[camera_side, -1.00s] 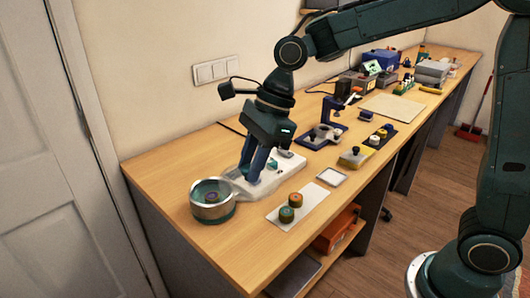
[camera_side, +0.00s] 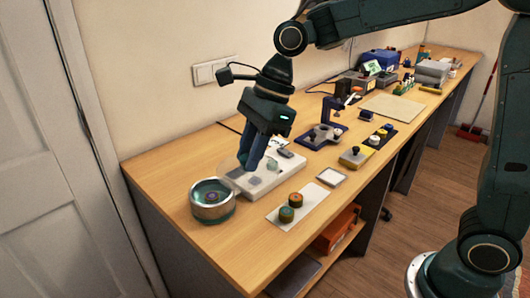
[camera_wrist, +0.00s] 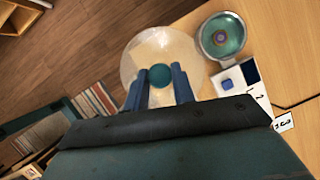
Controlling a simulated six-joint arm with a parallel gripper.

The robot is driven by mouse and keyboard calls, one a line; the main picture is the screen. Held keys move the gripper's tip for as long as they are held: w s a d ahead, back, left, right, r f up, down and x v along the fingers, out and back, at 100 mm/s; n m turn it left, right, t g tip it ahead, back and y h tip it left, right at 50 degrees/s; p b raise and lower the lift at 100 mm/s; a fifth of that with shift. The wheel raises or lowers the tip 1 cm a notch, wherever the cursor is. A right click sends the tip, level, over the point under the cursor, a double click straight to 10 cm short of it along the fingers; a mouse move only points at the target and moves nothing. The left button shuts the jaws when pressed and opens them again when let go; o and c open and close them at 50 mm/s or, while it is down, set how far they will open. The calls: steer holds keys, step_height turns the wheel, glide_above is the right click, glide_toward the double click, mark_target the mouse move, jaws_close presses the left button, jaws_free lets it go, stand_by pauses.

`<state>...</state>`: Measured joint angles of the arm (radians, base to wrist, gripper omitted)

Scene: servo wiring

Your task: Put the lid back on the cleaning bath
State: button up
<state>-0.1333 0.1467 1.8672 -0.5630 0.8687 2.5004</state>
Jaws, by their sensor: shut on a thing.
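The cleaning bath (camera_side: 213,210) is a round metal pot with teal liquid, open at the top, near the left end of the bench. A small round part with a purple centre shows inside it. In the wrist view the bath (camera_wrist: 222,36) is at the upper right. The lid (camera_wrist: 148,45) is a pale translucent disc with a teal knob (camera_wrist: 160,75). My gripper (camera_wrist: 160,88) is shut on the knob, a blue finger on each side. In the side view my gripper (camera_side: 248,163) holds the lid, only faintly visible, above the white base, behind and right of the bath.
A white device (camera_side: 262,182) lies under my gripper. The wall is close behind.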

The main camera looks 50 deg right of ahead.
steer(key=w+f+m, duration=0.1)
steer(key=w+f, duration=0.2)
steer(key=w, duration=0.4)
steer(key=w+d+f+m, duration=0.1)
steer(key=w+f, duration=0.2)
steer(key=w, duration=0.5)
steer(key=shift+f+t, duration=0.35)
steer(key=shift+t, duration=0.05)
steer(key=shift+w+f, duration=0.1)
steer(key=shift+f, duration=3.1)
steer(key=shift+f, duration=0.15)
steer(key=o, duration=1.5)
steer(key=shift+o, duration=0.2)
